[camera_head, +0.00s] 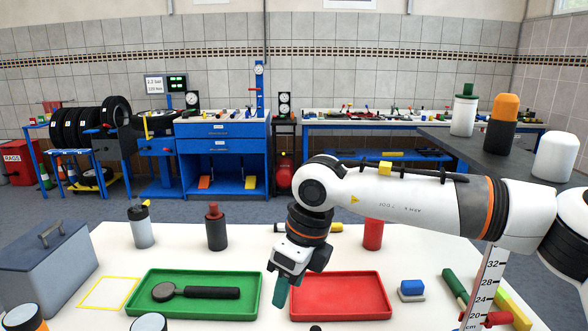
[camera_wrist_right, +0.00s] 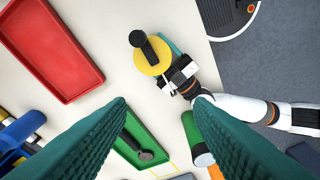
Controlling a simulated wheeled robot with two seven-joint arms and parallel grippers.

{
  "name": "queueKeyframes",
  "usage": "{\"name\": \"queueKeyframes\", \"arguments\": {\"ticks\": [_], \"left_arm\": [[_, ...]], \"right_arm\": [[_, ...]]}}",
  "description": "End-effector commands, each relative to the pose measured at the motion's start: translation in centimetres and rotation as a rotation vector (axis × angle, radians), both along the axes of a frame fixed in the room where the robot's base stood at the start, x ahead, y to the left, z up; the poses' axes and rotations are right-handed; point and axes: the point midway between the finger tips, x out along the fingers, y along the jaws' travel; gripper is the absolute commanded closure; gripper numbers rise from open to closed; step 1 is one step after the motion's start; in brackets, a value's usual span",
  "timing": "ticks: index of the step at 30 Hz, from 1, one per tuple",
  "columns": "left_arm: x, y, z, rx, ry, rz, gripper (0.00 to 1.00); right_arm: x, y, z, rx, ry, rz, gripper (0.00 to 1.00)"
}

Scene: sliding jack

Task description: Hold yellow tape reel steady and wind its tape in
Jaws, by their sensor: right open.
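The yellow tape reel (camera_wrist_right: 151,66) shows in the right wrist view near the table edge. A black crank with a round knob (camera_wrist_right: 137,38) lies across its top. My left gripper (camera_wrist_right: 172,58) is at the reel, with a teal finger along its side; the reel hides the rest of the grip. My right gripper (camera_head: 281,290) hangs above the table between the two trays in the head view. Its teal fingers stand wide apart and empty in the right wrist view (camera_wrist_right: 158,108), apart from the reel. I cannot make out any pulled-out tape.
A green tray (camera_head: 140,300) holds a black round-headed tool (camera_head: 210,292). A red tray (camera_head: 383,305) is empty.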

Motion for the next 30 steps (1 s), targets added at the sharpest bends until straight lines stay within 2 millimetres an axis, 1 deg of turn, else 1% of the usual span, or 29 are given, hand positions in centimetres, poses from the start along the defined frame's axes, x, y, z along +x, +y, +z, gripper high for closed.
{"name": "queueKeyframes", "arguments": {"ticks": [1,3,6,9,14,24,30], "left_arm": [[0.0,0.0,0.0,0.001,0.001,0.0,0.54],[0.0,0.0,0.0,0.001,0.001,0.0,0.54],[0.0,0.0,-0.1,0.001,0.001,0.0,0.54],[0.0,0.0,-0.1,0.001,0.001,0.0,0.54],[0.0,0.0,-0.1,0.001,0.001,0.0,0.54],[0.0,0.0,-0.1,0.001,0.001,0.0,0.54],[0.0,0.0,0.0,0.001,0.001,0.0,0.54]], "right_arm": [[0.2,-1.1,-1.2,-0.057,0.021,-0.03,0.53],[0.3,-2.5,-2.5,-0.123,0.045,-0.064,0.53],[0.3,-3.9,-3.7,-0.186,0.067,-0.096,0.53],[0.3,-4.5,-4.4,-0.218,0.079,-0.113,0.53],[0.3,-4.7,-5.6,-0.225,0.083,-0.117,0.53],[0.3,-4.7,-10.4,-0.222,0.082,-0.115,0.53],[0.3,-4.7,-12.4,-0.221,0.082,-0.116,0.53]]}}
